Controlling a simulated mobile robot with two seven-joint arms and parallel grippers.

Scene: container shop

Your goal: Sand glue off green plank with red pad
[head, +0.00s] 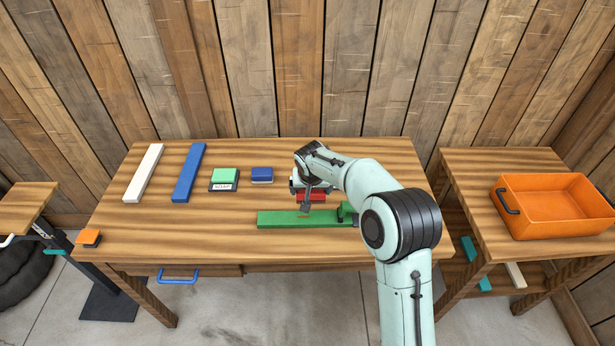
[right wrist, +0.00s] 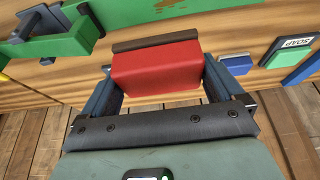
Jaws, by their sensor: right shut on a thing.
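The green plank (head: 280,219) lies flat near the front of the workbench, right of its middle. An orange-brown glue patch (head: 304,215) shows on its top and also in the right wrist view (right wrist: 168,4). A green clamp (head: 347,212) sits at the plank's right part, partly hidden by my arm. My right gripper (head: 310,188) is shut on the red pad (head: 311,197), just behind the plank. In the right wrist view the red pad (right wrist: 155,70) with a dark brown face sits between the fingers (right wrist: 158,80). The pad appears apart from the glue. My left gripper is out of view.
White (head: 144,172) and blue (head: 188,172) planks lie at the bench's left. A green pad (head: 225,175) on a labelled base and a blue pad (head: 261,174) sit mid-bench. An orange block (head: 88,238) is at the front left corner. An orange crate (head: 555,222) stands on the right table.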

